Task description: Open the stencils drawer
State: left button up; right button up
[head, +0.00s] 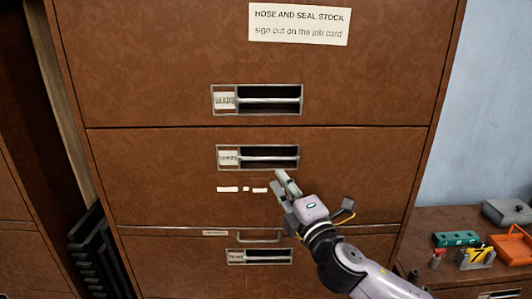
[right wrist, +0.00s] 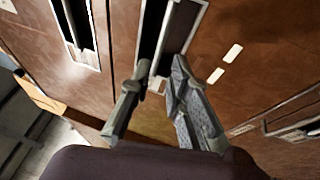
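A brown cabinet (head: 150,165) fills the head view with several stacked drawers. The upper handle (head: 268,100) has a label that seems to read BEADS. The middle drawer's handle (head: 270,157) has a label (head: 228,157) too small to read surely. A lower handle (head: 262,256) also has an unreadable label, so I cannot tell which drawer is stencils. My right gripper (head: 283,178) is just below the right end of the middle handle. In the right wrist view its fingers (right wrist: 160,82) are apart, near a dark handle recess (right wrist: 149,35), with nothing seen between them. My left gripper is not in view.
A sign (head: 299,23) on the cabinet reads HOSE AND SEAL STOCK. Small white strips (head: 228,189) lie on the middle drawer front. At right, a low bench (head: 425,222) holds an orange tray (head: 513,246) and a green block (head: 456,239). Dark slatted objects (head: 92,250) stand at left.

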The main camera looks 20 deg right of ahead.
aim_at(266, 159)
jog(key=p+x, duration=0.2)
jog(key=x, duration=0.8)
jog(key=shift+s, duration=0.1)
jog(key=shift+c, duration=0.2)
grip_shut()
